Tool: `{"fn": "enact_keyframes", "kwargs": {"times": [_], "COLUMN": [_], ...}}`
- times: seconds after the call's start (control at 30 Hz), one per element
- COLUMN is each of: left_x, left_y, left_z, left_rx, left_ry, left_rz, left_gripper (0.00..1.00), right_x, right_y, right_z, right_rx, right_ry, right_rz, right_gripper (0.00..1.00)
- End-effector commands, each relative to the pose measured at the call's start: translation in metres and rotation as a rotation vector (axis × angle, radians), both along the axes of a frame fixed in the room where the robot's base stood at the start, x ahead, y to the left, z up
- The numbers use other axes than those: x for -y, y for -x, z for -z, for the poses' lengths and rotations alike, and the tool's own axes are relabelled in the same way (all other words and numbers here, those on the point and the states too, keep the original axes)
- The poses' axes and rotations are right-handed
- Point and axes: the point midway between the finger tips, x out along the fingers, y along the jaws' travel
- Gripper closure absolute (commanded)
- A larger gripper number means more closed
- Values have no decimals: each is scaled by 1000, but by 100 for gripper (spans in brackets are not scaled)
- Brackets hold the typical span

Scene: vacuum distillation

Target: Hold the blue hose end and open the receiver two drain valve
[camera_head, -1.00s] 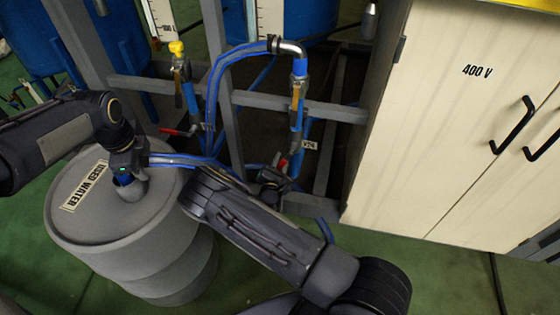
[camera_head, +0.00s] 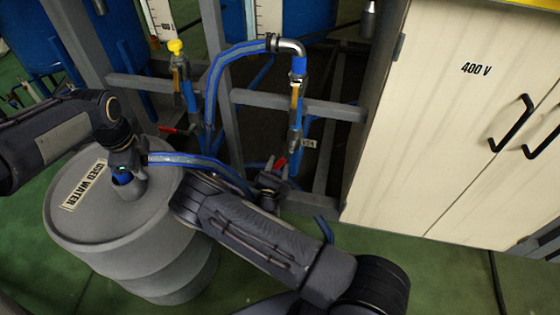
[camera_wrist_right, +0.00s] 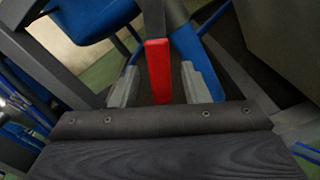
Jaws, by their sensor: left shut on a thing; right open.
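My left gripper (camera_head: 128,162) is shut on the blue hose end (camera_head: 122,179), at the top of the grey used-water drum. The blue hose (camera_head: 188,160) runs from it to the right and passes behind my right arm. My right gripper (camera_head: 271,183) is open beside a red valve handle (camera_head: 281,161) low on the right pipe. In the right wrist view this red handle (camera_wrist_right: 158,70) stands between the two open fingers (camera_wrist_right: 160,88), with visible gaps on both sides. The valve body is largely hidden in the head view by my gripper.
The grey drum (camera_head: 130,250) stands at the left. A second red handle (camera_head: 176,129) is on the left pipe. Grey frame bars (camera_head: 300,104) cross behind the valves. A cream 400 V cabinet (camera_head: 450,130) stands close on the right. Green floor is open in front.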

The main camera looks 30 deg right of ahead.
Motion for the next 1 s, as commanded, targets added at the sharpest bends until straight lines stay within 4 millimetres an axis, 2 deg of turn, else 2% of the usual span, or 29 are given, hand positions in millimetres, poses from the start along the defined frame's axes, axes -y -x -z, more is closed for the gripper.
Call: {"fn": "enact_keyframes", "kwargs": {"times": [0.2,0.4,0.6,0.93,0.97,1.0], "left_x": [0,0,1,1,1,1], "left_y": [0,0,0,0,0,0], "left_z": [0,0,0,0,0,0], "left_rx": [1,1,1,1,1,1], "left_ry": [1,1,1,1,1,1], "left_rz": [0,0,0,1,1,1], "left_gripper": [100,100,100,100,66,60], "right_x": [-32,-52,-58,-58,-58,-58], "right_y": [37,61,69,69,69,69], "right_z": [0,1,0,0,0,0], "right_rx": [-4,-3,-2,-2,-2,-2], "right_ry": [1,0,1,1,1,1], "right_rz": [-5,-2,0,0,0,0], "right_gripper": [58,58,58,58,58,58]}}
